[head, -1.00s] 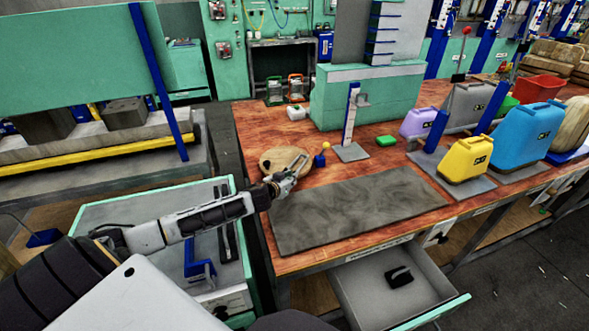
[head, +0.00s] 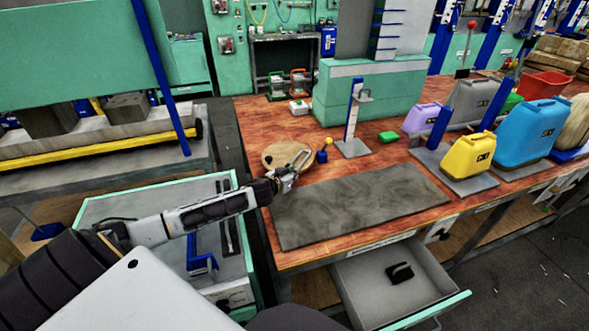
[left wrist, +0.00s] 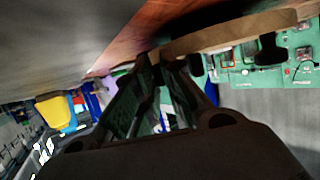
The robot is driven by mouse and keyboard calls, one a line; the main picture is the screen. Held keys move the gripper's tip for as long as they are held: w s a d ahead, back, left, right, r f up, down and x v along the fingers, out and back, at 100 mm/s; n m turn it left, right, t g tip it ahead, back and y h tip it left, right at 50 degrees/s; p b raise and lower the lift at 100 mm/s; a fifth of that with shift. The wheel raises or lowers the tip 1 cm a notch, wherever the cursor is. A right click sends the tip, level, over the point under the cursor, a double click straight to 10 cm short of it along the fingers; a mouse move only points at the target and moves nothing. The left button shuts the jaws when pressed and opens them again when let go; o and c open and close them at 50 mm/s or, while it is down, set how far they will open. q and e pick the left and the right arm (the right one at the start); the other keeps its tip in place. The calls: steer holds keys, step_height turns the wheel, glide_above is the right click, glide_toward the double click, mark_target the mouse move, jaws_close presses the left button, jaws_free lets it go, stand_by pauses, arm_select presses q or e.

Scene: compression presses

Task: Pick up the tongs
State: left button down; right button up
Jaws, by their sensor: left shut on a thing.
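My left gripper (head: 293,167) reaches in over the near left part of the wooden bench, at the right edge of a round wooden board (head: 274,156). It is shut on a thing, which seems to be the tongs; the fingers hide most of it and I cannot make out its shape. In the left wrist view the fingers (left wrist: 171,60) come together beside the edge of the board (left wrist: 235,36). I cannot tell whether the held thing touches the board. My right gripper is not in view.
A grey mat (head: 360,203) lies just right of the gripper. A small blue block with a yellow knob (head: 322,156) and an upright blue-white stand (head: 352,125) are close behind. Coloured canisters (head: 469,155) stand at the right. An open drawer (head: 385,295) juts out in front.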

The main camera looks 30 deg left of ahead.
arm_select(q)
steer(key=shift+r, duration=0.7)
step_height(320, 180, up, 9)
steer(key=shift+p, duration=0.4)
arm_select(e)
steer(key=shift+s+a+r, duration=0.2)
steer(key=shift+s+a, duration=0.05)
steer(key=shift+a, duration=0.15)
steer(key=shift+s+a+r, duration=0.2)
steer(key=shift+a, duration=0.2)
